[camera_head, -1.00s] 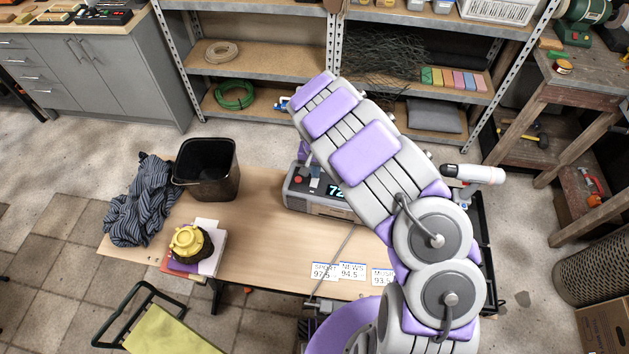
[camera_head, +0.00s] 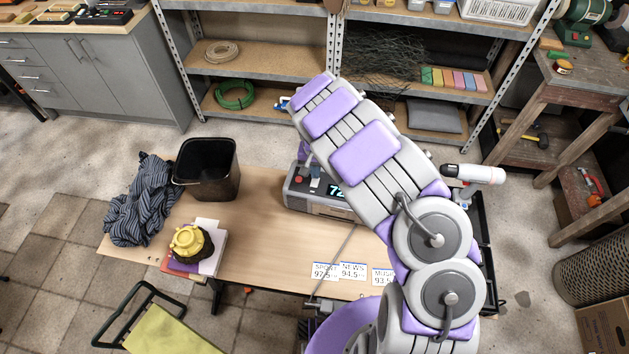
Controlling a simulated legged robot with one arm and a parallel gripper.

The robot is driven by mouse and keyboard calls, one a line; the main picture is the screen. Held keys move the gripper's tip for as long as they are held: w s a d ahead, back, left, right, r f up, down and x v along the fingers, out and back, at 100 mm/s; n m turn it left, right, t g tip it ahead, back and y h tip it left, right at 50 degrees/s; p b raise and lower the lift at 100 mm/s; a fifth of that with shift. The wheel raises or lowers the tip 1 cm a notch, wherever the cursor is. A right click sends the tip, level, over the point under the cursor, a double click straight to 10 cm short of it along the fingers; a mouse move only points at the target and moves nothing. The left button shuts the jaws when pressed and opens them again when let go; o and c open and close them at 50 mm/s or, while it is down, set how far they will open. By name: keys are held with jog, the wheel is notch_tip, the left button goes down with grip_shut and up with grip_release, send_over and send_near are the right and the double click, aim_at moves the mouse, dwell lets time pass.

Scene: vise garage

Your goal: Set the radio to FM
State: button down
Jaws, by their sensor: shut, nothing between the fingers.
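The radio (camera_head: 328,208) is a grey box on the wooden table. It has a red knob or button on its top left and a lit blue display that reads "72" at its visible part. My arm passes over the radio and hides its right side. My gripper (camera_head: 314,174) shows only in part, at the radio's top left next to the red knob. It is shut with nothing held. I cannot tell whether it touches the radio. No FM label can be read here.
Station cards (camera_head: 352,271) lie along the table's front edge. A white-and-red tool (camera_head: 472,174) is at the right. The table's middle left is clear.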

jog(key=shift+s+f, duration=0.1)
jog(key=shift+f, duration=0.7)
dwell(0.4)
jog(key=shift+r, duration=0.15)
jog(key=shift+r+p, duration=1.1)
jog(key=shift+r, duration=2.25)
